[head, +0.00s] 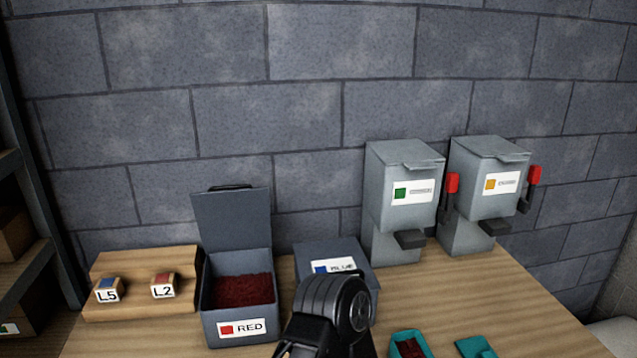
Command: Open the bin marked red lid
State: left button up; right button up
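The red bin (209,325) is a dark grey box on the table, left of the middle, with a white label that has a red square and the word RED. Its lid (232,220) stands upright at the back, so the bin is open. Dark red pieces (243,290) show inside it. A dark link of one of my arms rises from the bottom edge, right of the red bin and in front of the blue bin. I cannot tell which arm it is. No gripper fingertips show clearly.
The blue bin (312,250) is shut, partly hidden by my arm. A wooden rack (132,306) holds blocks L5 and L2 at left. Two grey dispensers (388,240) (466,235) with red levers stand at back right. Teal trays (424,343) (474,346) lie in front.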

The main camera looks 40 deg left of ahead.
aim_at(234, 220)
jog(key=k+j, duration=0.45)
jog(key=k+j+z, duration=0.1)
jog(key=k+j, duration=0.35)
jog(key=k, duration=0.15)
